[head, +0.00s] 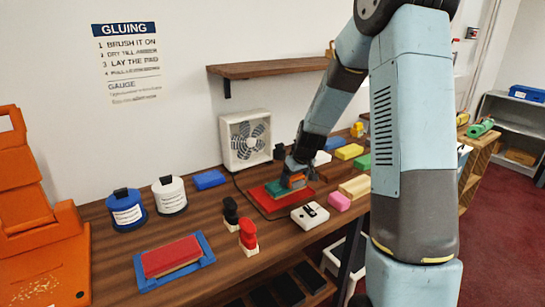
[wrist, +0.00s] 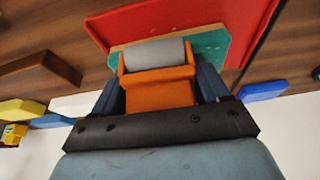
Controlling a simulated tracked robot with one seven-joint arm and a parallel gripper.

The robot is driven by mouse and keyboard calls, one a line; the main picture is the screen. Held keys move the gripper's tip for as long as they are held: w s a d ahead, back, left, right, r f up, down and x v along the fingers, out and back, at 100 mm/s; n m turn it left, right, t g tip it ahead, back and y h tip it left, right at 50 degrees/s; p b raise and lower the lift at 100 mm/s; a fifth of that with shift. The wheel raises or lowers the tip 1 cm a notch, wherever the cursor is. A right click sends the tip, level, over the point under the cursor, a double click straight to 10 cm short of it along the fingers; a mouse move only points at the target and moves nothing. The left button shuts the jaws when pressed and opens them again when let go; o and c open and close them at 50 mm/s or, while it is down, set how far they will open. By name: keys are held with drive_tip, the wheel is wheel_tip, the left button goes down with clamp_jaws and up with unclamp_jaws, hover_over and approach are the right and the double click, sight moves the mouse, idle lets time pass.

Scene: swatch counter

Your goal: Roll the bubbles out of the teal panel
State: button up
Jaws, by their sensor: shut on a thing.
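The teal panel (head: 274,190) lies on a red board (head: 262,195) on the counter, in front of the fan. In the wrist view the teal panel (wrist: 208,47) shows behind the roller, on the red board (wrist: 185,17). My gripper (wrist: 160,90) is shut on the orange body of a roller (wrist: 158,74), whose grey cylinder lies over the panel. I cannot tell whether the cylinder touches it. In the head view my gripper (head: 297,170) and the roller are small above the panel. No bubbles can be made out, and my gripper hides part of the panel.
A white fan (head: 245,140) stands behind the board. A blue tray (head: 150,281) holds a red block at the left.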

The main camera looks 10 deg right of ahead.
drive_tip(key=r, duration=0.4)
drive_tip(key=shift+w+a, duration=0.15)
drive_tip(key=shift+a, duration=0.05)
drive_tip(key=shift+r, duration=1.8)
